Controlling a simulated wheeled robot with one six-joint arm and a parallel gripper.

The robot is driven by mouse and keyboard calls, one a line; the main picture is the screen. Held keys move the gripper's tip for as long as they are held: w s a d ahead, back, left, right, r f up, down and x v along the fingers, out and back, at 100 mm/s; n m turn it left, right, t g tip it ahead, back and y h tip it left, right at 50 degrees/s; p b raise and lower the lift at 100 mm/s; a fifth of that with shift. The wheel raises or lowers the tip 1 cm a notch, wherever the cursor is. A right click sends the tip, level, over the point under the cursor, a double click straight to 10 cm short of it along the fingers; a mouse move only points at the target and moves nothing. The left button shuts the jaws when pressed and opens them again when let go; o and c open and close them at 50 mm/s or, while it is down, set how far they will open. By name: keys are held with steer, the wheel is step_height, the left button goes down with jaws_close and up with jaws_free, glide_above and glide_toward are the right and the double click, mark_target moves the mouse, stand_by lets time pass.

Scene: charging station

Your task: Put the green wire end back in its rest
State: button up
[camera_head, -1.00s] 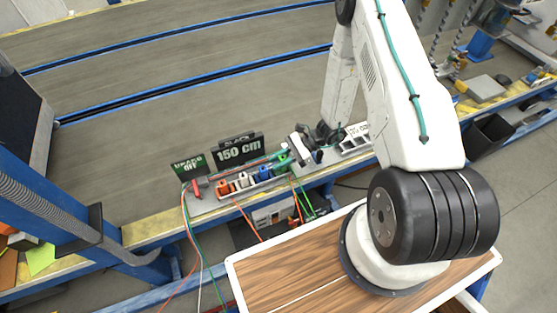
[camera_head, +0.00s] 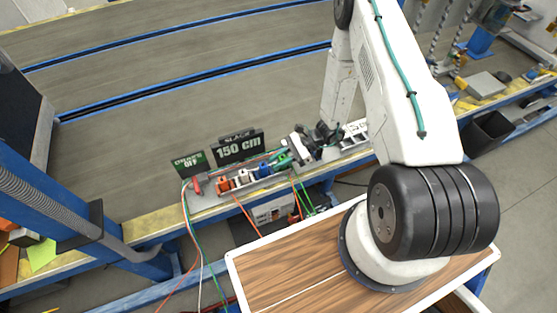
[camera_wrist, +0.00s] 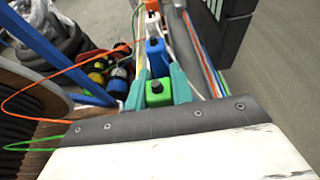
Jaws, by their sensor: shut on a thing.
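My gripper (camera_wrist: 157,85) has teal fingers on both sides of the green wire end (camera_wrist: 156,93), a green block with a dark round hole in its top. In the head view, the gripper and the green wire end (camera_head: 283,160) are at the right end of the row of coloured blocks on the bench. The green end lines up with the blue block (camera_wrist: 155,57) just beyond it. A green wire (camera_wrist: 38,147) loops out at the left in the wrist view. The green end's underside is hidden, so I cannot tell whether it touches its rest.
The blue (camera_head: 264,169), white (camera_head: 243,178) and orange (camera_head: 223,185) blocks stand in a row left of the gripper. Loose wires hang down the bench front.

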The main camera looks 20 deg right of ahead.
steer(key=shift+s+f, duration=0.2)
steer(key=shift+f, duration=0.2)
steer(key=o, duration=1)
steer(key=shift+o, duration=0.2)
steer(key=v, duration=0.8)
steer(key=shift+w+r, duration=0.15)
steer(key=shift+r, duration=0.05)
steer(key=shift+a, duration=0.15)
